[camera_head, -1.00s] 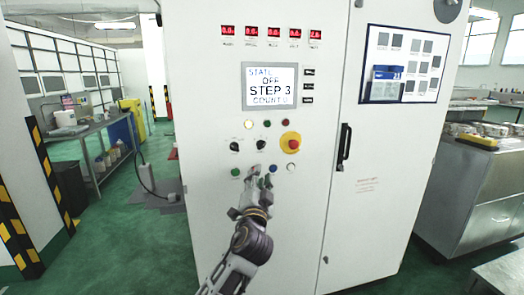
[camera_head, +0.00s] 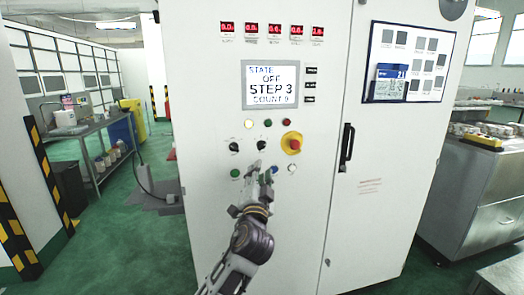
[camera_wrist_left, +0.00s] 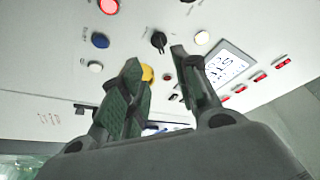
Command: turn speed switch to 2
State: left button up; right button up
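The white cabinet's control panel carries two black rotary switches, a left one (camera_head: 234,146) and a right one (camera_head: 261,145). Their labels are too small to read, so I cannot tell which is the speed switch or its setting. My left gripper (camera_head: 262,170) is just below the right switch, its fingers over the lower button row. In the left wrist view the gripper (camera_wrist_left: 156,57) is open and empty. A black switch (camera_wrist_left: 158,40) shows beyond the gap between its fingertips, apparently not touched. My right gripper is not in view.
A red emergency stop on a yellow plate (camera_head: 292,143) sits right of the switches. A blue button (camera_head: 273,169) and a white button (camera_head: 292,168) are close by the fingers. A door handle (camera_head: 347,147) is farther right.

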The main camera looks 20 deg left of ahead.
aim_at(262, 147)
pick_arm(q)
jog(key=p+x, duration=0.1)
jog(key=x, duration=0.7)
jog(key=shift+w, duration=0.15)
jog(key=shift+p+x, duration=0.3)
jog(key=shift+x, duration=1.6)
jog(key=shift+w+a, duration=0.15)
jog(key=shift+w, duration=0.2)
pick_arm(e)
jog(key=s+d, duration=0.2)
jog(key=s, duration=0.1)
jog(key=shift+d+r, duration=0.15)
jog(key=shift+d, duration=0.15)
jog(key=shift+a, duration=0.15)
